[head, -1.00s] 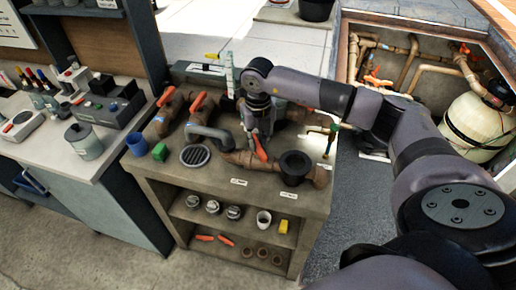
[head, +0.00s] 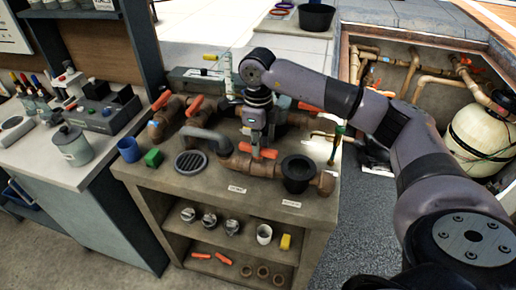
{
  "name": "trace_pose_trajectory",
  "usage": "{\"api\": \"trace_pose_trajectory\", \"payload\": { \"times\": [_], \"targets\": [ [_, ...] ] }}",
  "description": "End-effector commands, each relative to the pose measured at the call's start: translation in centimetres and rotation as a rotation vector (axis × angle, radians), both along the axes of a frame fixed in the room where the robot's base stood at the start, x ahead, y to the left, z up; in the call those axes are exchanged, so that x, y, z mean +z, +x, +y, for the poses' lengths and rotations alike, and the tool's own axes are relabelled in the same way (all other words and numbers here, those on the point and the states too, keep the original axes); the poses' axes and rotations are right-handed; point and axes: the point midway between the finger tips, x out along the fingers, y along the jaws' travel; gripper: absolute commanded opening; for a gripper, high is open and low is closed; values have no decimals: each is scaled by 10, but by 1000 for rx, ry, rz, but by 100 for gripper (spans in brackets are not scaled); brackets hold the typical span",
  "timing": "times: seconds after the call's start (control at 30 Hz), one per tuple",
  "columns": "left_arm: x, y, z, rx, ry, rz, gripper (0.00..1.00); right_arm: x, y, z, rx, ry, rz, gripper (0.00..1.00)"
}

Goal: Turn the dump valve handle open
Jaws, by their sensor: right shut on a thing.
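The dump valve handle (head: 259,151) is an orange lever on the brown pipe at the front of the bench. It lies roughly left to right, along the pipe. My right gripper (head: 254,145) points down over it from above and is shut on it; the fingertips are small and partly hidden. My left gripper is not in view.
More orange handles (head: 194,105) stand on the pipes behind left. A black cup-shaped fitting (head: 298,173), a round grate (head: 191,161), a green block (head: 153,157) and a blue cup (head: 129,149) are nearby. A pit with a white tank (head: 478,138) lies right.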

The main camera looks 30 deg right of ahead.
Motion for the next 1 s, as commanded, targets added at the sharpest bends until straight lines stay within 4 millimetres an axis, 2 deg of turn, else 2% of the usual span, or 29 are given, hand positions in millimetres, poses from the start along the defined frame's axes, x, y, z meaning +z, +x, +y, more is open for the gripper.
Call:
{"api": "trace_pose_trajectory", "payload": {
  "times": [0.3, 0.77, 0.8, 1.0],
  "targets": [
    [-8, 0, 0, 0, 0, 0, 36, 1, 1, 0, 90, 0, -5, 0],
    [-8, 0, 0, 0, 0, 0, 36, 2, 1, 0, 101, 0, -5, 0],
    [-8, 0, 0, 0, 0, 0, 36, 2, 1, 0, 101, 0, -5, 19],
    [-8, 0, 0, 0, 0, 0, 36, 1, 1, 0, 100, 0, -3, 32]
  ]
}}
